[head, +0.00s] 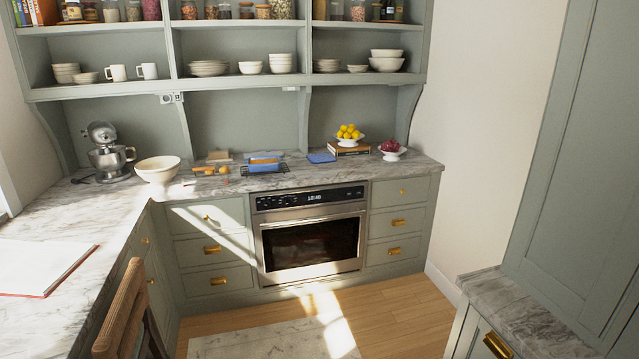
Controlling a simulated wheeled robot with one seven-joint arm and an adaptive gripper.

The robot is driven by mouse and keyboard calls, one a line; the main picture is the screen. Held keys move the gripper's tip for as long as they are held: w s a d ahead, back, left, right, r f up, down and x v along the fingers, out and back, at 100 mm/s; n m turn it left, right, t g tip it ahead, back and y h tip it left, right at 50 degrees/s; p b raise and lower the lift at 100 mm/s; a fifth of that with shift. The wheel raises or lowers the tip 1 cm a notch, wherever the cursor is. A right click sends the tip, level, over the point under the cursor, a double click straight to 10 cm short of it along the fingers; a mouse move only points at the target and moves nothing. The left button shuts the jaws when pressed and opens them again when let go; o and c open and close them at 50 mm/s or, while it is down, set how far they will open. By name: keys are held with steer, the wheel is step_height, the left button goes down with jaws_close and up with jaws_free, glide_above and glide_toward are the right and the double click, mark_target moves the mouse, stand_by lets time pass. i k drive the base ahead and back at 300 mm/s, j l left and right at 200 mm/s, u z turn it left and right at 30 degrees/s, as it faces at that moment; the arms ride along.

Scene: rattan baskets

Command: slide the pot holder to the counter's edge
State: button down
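A flat blue square that looks like the pot holder (321,157) lies on the marble counter (300,172) above the right part of the oven. It lies a little back from the counter's front edge. Just left of it, a blue item (264,161) rests on a dark wire rack (252,171); what the item is, I cannot tell. My gripper is not in view.
A book stack (348,149) under a bowl of lemons (348,132) stands right of the blue square, with a bowl of dark red fruit (391,151) farther right. A white bowl (158,169) and a mixer (108,153) stand left. A chair (122,315) is front left.

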mark_target(320, 158)
steer(key=i, duration=2.5)
steer(key=i+l+u, duration=0.1)
steer(key=i, duration=1.15)
steer(key=i+l, duration=0.1)
steer(key=i, duration=1.15)
